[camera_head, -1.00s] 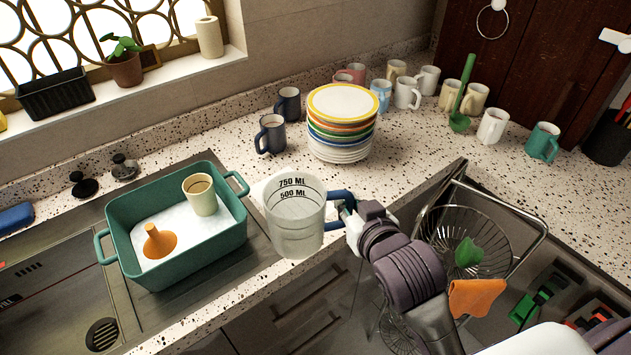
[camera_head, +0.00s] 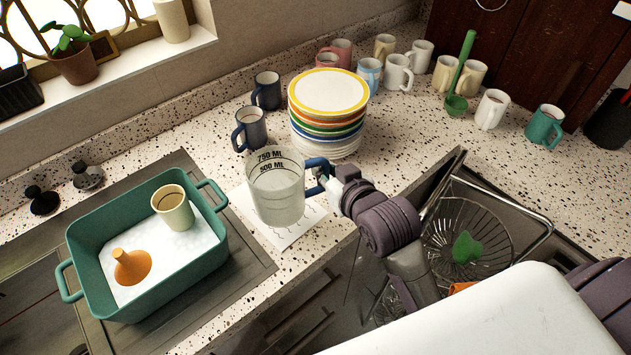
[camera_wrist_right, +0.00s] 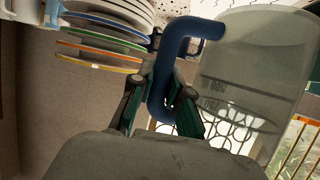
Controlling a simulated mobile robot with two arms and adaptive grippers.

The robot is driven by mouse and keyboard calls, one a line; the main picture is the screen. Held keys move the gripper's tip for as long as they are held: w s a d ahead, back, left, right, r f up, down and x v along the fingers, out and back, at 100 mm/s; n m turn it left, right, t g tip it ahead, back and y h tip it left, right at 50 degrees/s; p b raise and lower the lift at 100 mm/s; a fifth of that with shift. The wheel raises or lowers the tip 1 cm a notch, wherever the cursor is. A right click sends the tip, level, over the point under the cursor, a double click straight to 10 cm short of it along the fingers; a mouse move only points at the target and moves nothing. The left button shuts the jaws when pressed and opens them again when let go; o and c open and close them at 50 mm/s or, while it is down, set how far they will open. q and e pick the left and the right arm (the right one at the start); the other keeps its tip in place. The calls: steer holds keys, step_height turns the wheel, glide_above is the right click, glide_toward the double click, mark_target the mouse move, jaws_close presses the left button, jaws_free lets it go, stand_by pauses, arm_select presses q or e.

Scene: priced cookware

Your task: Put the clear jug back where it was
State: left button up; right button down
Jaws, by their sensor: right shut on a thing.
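The clear jug (camera_head: 277,195) has 750 ML and 500 ML marks and a blue handle (camera_head: 316,174). It is upright over a white sheet (camera_head: 287,229) with thin lines on the counter, in front of the plate stack. I cannot tell whether its base touches the sheet. My right gripper (camera_head: 326,181) is shut on the blue handle from the right. In the right wrist view the fingers (camera_wrist_right: 160,105) close around the handle, and the jug (camera_wrist_right: 255,70) shows at the right. My left gripper is not in view.
A stack of plates (camera_head: 328,112) stands behind the jug, with dark blue mugs (camera_head: 250,129) beside it. A green tub (camera_head: 92,270) of white foam, holding a cup and an orange funnel, is at left. A wire basket (camera_head: 463,239) is at right. Mugs line the back.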

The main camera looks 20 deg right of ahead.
steer(key=w+f, duration=0.2)
steer(key=f, duration=0.1)
steer(key=w+f, duration=0.1)
steer(key=f, duration=0.1)
steer(key=shift+w+a+p, duration=0.1)
steer(key=shift+a+p, duration=0.2)
steer(key=shift+p, duration=0.05)
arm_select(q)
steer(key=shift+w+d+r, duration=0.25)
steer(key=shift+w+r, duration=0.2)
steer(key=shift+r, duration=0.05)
arm_select(e)
steer(key=shift+f, duration=0.5)
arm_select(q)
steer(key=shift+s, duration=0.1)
arm_select(e)
steer(key=c, duration=1.1)
jaws_free()
steer(key=shift+f, duration=0.15)
steer(key=shift+c, duration=0.2)
steer(key=shift+r, duration=0.2)
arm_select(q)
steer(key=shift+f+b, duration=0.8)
arm_select(e)
steer(key=v, duration=1.2)
